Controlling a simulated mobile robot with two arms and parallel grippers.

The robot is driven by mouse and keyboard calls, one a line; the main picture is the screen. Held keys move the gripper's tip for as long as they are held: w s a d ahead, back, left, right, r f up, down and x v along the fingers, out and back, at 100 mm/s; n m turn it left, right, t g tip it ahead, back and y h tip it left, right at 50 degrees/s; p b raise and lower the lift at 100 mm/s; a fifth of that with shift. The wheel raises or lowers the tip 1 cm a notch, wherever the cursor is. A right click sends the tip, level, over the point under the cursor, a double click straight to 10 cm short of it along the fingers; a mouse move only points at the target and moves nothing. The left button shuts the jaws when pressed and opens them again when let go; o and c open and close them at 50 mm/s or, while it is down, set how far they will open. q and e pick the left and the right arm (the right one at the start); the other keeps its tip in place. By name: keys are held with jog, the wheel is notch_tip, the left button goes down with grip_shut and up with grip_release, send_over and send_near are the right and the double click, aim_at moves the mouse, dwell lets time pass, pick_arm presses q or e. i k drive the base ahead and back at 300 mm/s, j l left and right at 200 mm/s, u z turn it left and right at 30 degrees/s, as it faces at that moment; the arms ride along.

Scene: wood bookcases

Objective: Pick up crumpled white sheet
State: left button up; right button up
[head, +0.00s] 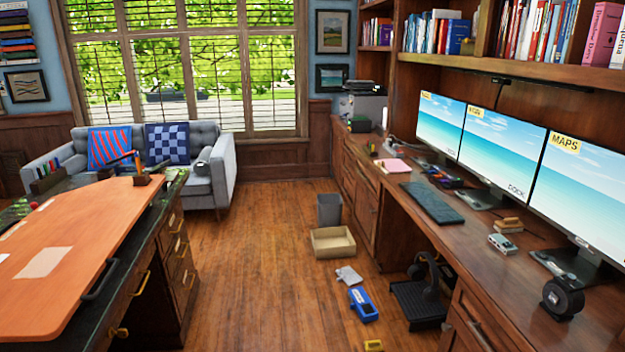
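A small crumpled white sheet (348,275) lies on the wood floor, in the aisle between the two desks. It is just behind a blue object (363,304) with a white patch and in front of an open cardboard box (333,242). A flat, pale sheet (43,262) lies on the orange desk top at left. Neither of my grippers shows in the head view.
A grey bin (329,210) stands behind the box. A yellow item (374,346) lies at the bottom edge. A black footrest (418,303) with headphones is right of the sheet. The left desk (80,245) and right counter (470,235) bound the aisle; its left floor is clear.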

aim_at(350, 276)
jog(key=i, duration=2.3)
jog(key=i+z, duration=0.1)
jog(key=i, duration=0.55)
jog(key=i+j+z, duration=0.1)
jog(key=i, duration=0.55)
jog(key=i+j+z, duration=0.15)
jog(key=i, duration=0.5)
jog(key=i+j+z, duration=0.1)
jog(key=i, duration=0.05)
